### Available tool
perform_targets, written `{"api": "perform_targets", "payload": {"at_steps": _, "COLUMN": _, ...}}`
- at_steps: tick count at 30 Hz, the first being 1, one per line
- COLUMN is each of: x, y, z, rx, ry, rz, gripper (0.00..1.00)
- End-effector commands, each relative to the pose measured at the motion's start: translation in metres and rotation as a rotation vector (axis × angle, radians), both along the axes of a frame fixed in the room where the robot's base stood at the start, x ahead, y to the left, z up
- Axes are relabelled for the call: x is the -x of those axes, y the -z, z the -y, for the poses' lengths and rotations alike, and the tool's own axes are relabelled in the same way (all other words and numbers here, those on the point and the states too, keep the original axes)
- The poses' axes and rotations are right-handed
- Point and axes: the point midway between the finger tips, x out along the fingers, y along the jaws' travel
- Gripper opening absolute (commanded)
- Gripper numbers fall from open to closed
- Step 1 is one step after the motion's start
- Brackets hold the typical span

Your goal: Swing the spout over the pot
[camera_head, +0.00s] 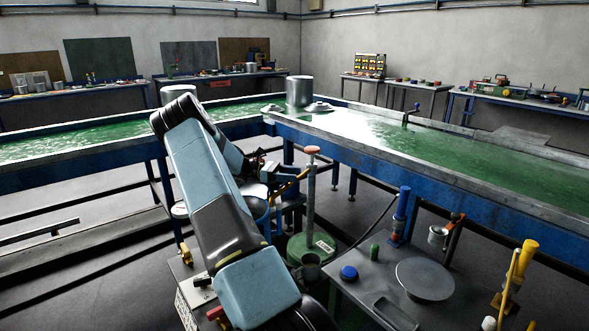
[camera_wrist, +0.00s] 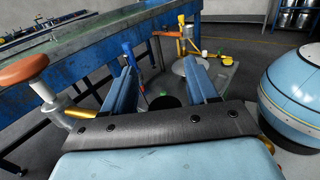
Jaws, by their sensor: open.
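An upright post with an orange-red knob (camera_head: 312,150) stands on a green round base (camera_head: 322,246). A brass pipe (camera_head: 290,187), which looks like the spout, sticks out from this post to the left, near my gripper (camera_head: 272,174). In the wrist view the knob (camera_wrist: 24,68) and brass pipe (camera_wrist: 82,112) are at the left, outside my fingers. My gripper (camera_wrist: 160,66) is open, with nothing seen held. A grey pot-like cup (camera_head: 310,267) stands low by the green base. A dark round shape shows between the fingers; I cannot tell what it is.
Long blue-framed green troughs (camera_head: 440,162) run behind. A large light-blue rounded body is close at right in the wrist view.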

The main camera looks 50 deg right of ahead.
Motion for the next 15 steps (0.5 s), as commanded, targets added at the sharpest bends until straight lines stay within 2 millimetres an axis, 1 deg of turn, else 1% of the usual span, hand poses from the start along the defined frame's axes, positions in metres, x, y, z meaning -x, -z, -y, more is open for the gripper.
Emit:
{"api": "perform_targets", "payload": {"at_steps": 1, "x": -0.001, "y": -0.01, "z": 0.0, "rx": 0.003, "ry": 0.0, "rz": 0.003, "gripper": 0.58}}
{"api": "perform_targets", "payload": {"at_steps": 2, "x": -0.001, "y": -0.015, "z": 0.0, "rx": 0.003, "ry": 0.0, "rz": 0.003, "gripper": 0.58}}
{"api": "perform_targets", "payload": {"at_steps": 15, "x": 0.039, "y": -0.074, "z": -0.033, "rx": 0.0, "ry": -0.001, "rz": 0.002, "gripper": 0.58}}
